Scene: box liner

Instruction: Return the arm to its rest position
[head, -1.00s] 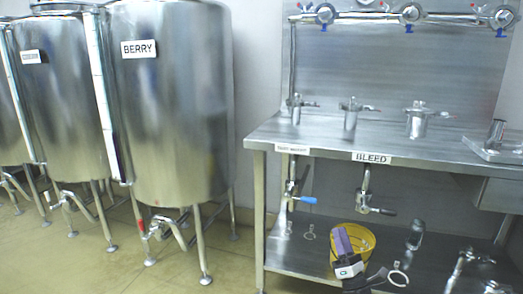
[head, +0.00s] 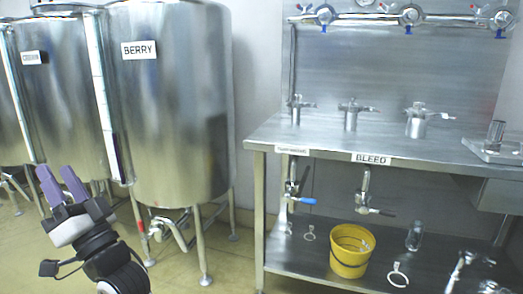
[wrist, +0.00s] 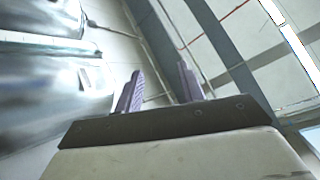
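My gripper (head: 62,184) is raised at the left of the head view, in front of the steel tanks. Its two purple fingers point up and stand apart, with nothing between them. In the wrist view the fingers (wrist: 160,88) also show apart and empty, with floor and wall surfaces beyond. My black wrist and forearm come up from the bottom left of the head view.
A steel bench (head: 330,135) with taps and a BLEED label is at the right. A yellow bucket (head: 350,258) and a white ring (head: 398,275) are on its lower shelf. Floor between is clear.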

